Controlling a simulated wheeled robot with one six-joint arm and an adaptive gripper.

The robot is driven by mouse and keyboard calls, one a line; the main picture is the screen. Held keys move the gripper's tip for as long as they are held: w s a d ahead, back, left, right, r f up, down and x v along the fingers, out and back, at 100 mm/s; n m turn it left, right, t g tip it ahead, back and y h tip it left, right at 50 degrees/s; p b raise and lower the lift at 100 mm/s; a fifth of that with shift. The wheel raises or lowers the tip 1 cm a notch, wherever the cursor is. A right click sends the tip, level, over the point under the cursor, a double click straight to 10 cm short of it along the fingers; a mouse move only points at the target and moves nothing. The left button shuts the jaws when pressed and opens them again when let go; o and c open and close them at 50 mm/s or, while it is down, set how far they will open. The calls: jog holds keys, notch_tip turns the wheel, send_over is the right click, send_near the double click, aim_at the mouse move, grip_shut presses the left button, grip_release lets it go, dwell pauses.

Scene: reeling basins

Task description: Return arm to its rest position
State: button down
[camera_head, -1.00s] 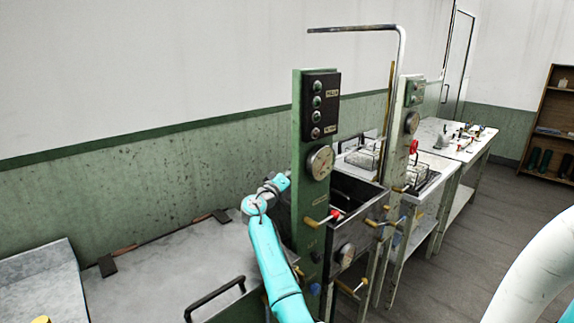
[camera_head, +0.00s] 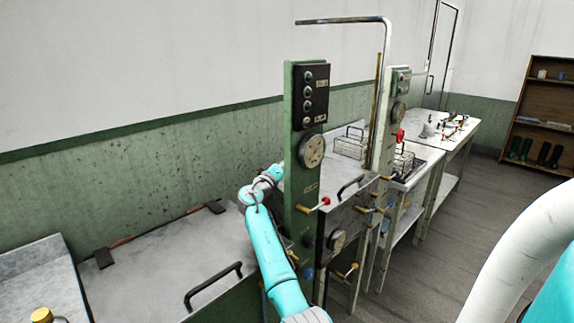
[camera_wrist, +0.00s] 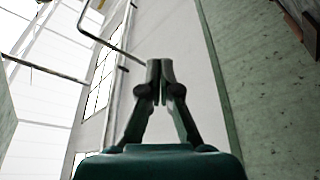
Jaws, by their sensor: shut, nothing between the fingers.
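My arm, turquoise with grey joints, reaches up from the bottom of the head view and bends behind the green control panel (camera_head: 305,150). My gripper is hidden behind that panel in the head view. In the wrist view my gripper (camera_wrist: 160,90) is shut, its fingertips together with nothing between them. It points upward past the bent metal pipe (camera_wrist: 105,45) toward the wall and ceiling, touching nothing that I can see.
A covered basin (camera_head: 160,262) with a black handle lies left of the panel. Another basin lid (camera_head: 335,182) sits closed right of it. A second panel post (camera_head: 392,125), wire baskets (camera_head: 350,143) and a long white table (camera_head: 445,135) stand beyond. Grey floor is open at right.

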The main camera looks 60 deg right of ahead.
notch_tip(320, 180, up, 8)
jog(key=shift+r, duration=0.25)
